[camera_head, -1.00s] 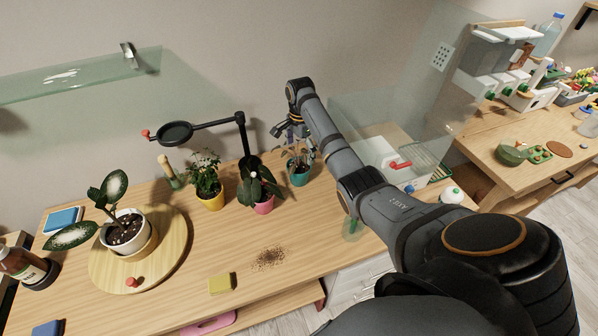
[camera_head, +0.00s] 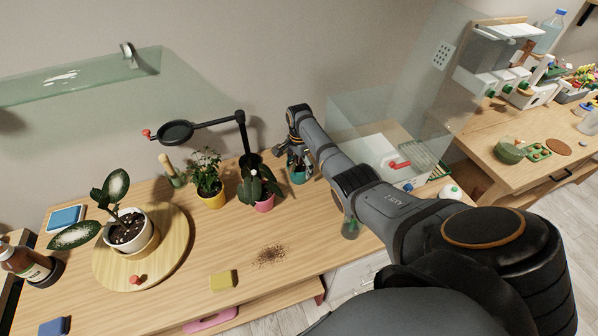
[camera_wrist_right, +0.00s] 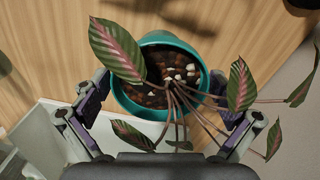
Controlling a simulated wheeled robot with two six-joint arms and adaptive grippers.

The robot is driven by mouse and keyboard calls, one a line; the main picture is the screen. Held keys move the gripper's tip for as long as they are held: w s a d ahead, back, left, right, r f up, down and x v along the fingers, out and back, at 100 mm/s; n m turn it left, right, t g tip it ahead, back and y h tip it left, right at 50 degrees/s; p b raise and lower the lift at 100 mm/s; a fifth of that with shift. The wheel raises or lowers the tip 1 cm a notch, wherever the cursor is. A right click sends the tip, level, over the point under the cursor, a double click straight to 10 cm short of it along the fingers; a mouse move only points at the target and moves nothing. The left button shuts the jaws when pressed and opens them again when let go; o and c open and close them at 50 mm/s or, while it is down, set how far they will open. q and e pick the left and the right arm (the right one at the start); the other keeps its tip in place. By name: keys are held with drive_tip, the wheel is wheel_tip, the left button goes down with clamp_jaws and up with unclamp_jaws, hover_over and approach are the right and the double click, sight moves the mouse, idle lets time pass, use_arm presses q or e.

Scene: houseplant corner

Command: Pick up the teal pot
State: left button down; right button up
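The teal pot (camera_head: 299,177) stands upright at the back right of the wooden table, partly covered by my right gripper (camera_head: 293,157). In the right wrist view the teal pot (camera_wrist_right: 189,46) holds dark soil with pale pebbles and a plant with pink-veined leaves. My right gripper (camera_wrist_right: 163,104) is open, one finger on each side of the pot. Small gaps seem to show between the finger pads and the pot wall; leaves and stems cover part of the right side. My left gripper is not in view.
A pink pot (camera_head: 264,205) and a yellow pot (camera_head: 215,200) stand left of the teal pot. A black magnifier stand (camera_head: 243,135) is behind them. A white box (camera_head: 375,158) is close on the right. Spilled soil (camera_head: 270,255) and a yellow sponge (camera_head: 223,281) lie in front.

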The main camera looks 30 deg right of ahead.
drive_tip(key=c, duration=1.1)
